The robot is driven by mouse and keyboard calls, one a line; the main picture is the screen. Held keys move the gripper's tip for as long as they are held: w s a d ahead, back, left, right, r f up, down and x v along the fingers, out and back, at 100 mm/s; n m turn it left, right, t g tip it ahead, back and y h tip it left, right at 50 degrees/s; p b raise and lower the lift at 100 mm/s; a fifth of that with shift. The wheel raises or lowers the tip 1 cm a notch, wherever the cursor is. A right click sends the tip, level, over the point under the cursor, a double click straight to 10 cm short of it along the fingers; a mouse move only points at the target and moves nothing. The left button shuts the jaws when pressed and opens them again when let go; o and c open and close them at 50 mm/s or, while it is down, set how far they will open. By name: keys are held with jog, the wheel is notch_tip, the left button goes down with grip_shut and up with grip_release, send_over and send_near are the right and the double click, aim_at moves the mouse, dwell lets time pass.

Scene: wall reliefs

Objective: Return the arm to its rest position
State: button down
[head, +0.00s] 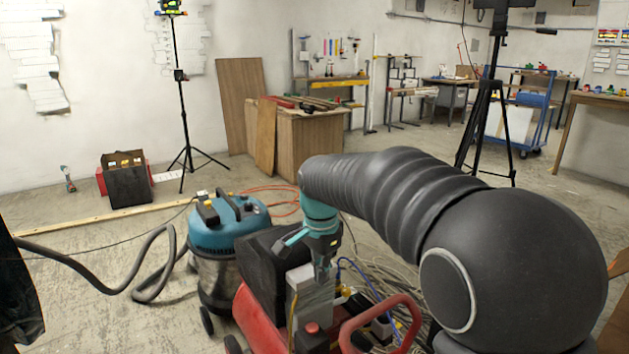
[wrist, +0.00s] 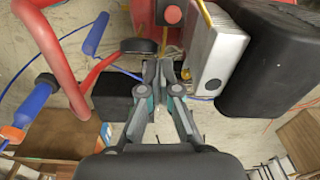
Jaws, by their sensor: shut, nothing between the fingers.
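My arm, dark grey and ribbed, reaches from the lower right toward the middle in the head view. My gripper (head: 322,268) points down at its end, over a red machine (head: 262,318) that looks like a compressor. In the wrist view my gripper (wrist: 160,72) has its two fingers together with nothing between them. The machine's silver block (wrist: 216,58) and black housing (wrist: 268,65) lie right of the fingers. I cannot tell whether the fingertips touch the machine.
A blue-topped vacuum (head: 228,225) with a grey hose (head: 100,285) stands left of the machine. A red handle (head: 380,318) rises near my arm. Cables (head: 385,280) lie behind. Tripods stand left (head: 182,110) and right (head: 487,120).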

jog(key=s+d+r+n+t, duration=0.3)
jog(key=s+d+r+n, duration=0.2)
jog(key=s+d, duration=0.65)
jog(key=s+d+f+n+t, duration=0.2)
jog(key=s+n, duration=0.3)
jog(key=s, duration=0.9)
jog(key=shift+s+d+f, duration=0.2)
jog(key=shift+d+f, duration=0.3)
jog(key=shift+f, duration=0.2)
